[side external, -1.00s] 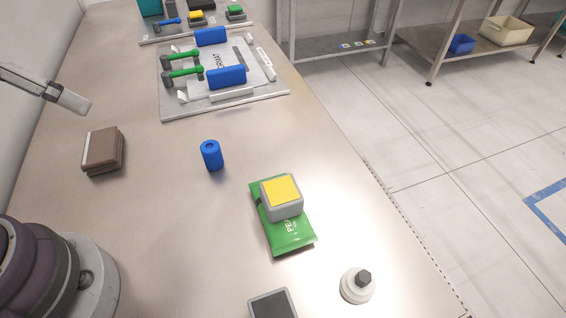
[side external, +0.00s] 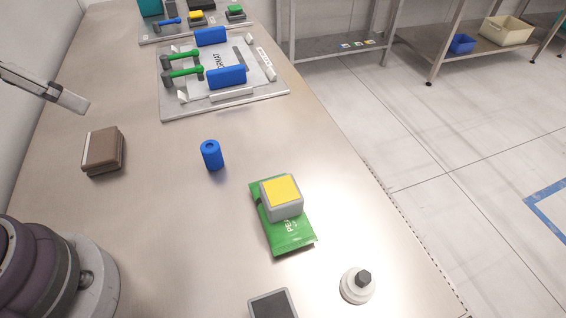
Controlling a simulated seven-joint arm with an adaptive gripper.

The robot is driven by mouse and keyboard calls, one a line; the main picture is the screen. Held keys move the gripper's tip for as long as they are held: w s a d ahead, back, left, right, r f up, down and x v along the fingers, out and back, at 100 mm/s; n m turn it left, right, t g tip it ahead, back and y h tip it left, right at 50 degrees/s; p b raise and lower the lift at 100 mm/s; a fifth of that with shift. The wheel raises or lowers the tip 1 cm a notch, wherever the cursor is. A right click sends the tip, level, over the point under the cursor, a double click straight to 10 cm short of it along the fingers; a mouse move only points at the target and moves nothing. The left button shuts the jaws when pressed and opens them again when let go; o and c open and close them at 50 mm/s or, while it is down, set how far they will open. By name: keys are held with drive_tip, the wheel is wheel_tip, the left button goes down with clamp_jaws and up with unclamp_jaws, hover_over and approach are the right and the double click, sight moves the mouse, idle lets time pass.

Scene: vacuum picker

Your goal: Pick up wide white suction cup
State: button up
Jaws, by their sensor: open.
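The wide white suction cup (side external: 357,286) stands on the metal table at the lower right, near the table's right edge. It has a round, stepped white body and a dark hexagonal fitting on top. Nothing touches it. What appears to be part of my gripper (side external: 68,99) enters at the upper left edge, a grey link with a paler tip, far from the cup. The rest of it is outside the picture. No object shows at its tip.
A green packet (side external: 291,235) lies left of the cup with a yellow-topped grey box (side external: 282,197) on it. A dark-topped block (side external: 272,304) is at the bottom edge. A blue cylinder (side external: 212,155), brown box (side external: 102,150) and fixture plate (side external: 180,106) stand farther back.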

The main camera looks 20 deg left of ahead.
drive_tip(key=shift+c, duration=0.3)
drive_tip(key=m+g+h, duration=0.4)
drive_tip(key=m, duration=0.9)
hover_over(363, 277)
drive_tip(key=s+a, duration=0.1)
drive_tip(key=a, duration=0.2)
wheel_tip(363, 277, down, 9)
drive_tip(key=x, duration=1)
drive_tip(key=shift+s+a+f, duration=0.2)
clamp_jaws()
